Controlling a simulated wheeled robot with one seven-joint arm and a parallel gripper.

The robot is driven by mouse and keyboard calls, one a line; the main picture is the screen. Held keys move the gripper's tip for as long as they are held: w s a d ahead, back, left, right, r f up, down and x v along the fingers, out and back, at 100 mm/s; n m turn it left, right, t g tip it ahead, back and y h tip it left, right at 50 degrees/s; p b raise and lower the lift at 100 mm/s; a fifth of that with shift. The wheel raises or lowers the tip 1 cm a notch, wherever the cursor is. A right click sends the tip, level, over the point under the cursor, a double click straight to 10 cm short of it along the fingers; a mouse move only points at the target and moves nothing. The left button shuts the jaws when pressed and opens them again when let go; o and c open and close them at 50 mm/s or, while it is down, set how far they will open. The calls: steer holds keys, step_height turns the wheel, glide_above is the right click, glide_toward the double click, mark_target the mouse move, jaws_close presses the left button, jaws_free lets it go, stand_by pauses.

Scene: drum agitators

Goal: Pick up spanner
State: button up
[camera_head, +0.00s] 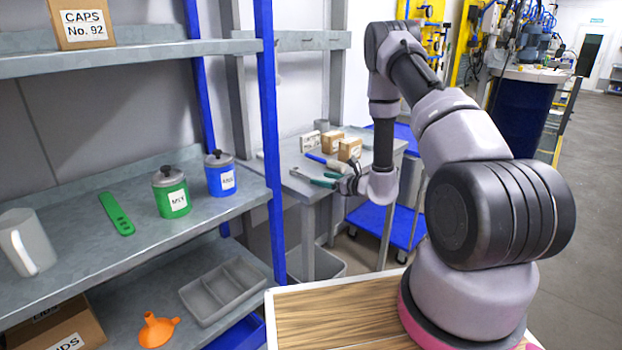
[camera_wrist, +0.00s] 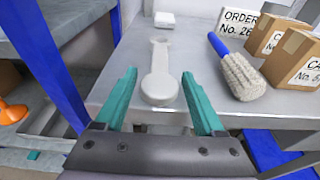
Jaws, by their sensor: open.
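The grey spanner (camera_wrist: 160,72) lies on the metal bench top (camera_wrist: 128,62), its long shaft pointing away from me and its wider end nearest my gripper. In the head view its pale end (camera_head: 300,172) shows near the bench's left edge. My gripper (camera_wrist: 160,78) is open, its two green fingers reaching out on either side of the spanner's near end. It holds nothing. In the head view my gripper (camera_head: 324,180) is low over the front of the bench, and partly hides the spanner. Whether the fingers are level with the spanner is hard to tell.
A blue-handled brush (camera_wrist: 238,72) lies just right of the spanner. Cardboard boxes (camera_wrist: 295,62) and a white order box (camera_wrist: 240,22) stand further right. A blue shelf post (camera_wrist: 40,65) rises on the left. A blue cart (camera_head: 385,225) stands beside the bench.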

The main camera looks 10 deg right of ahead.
mark_target(311, 175)
steer(key=shift+x, duration=3.05)
steer(key=shift+r, duration=0.25)
jaws_close()
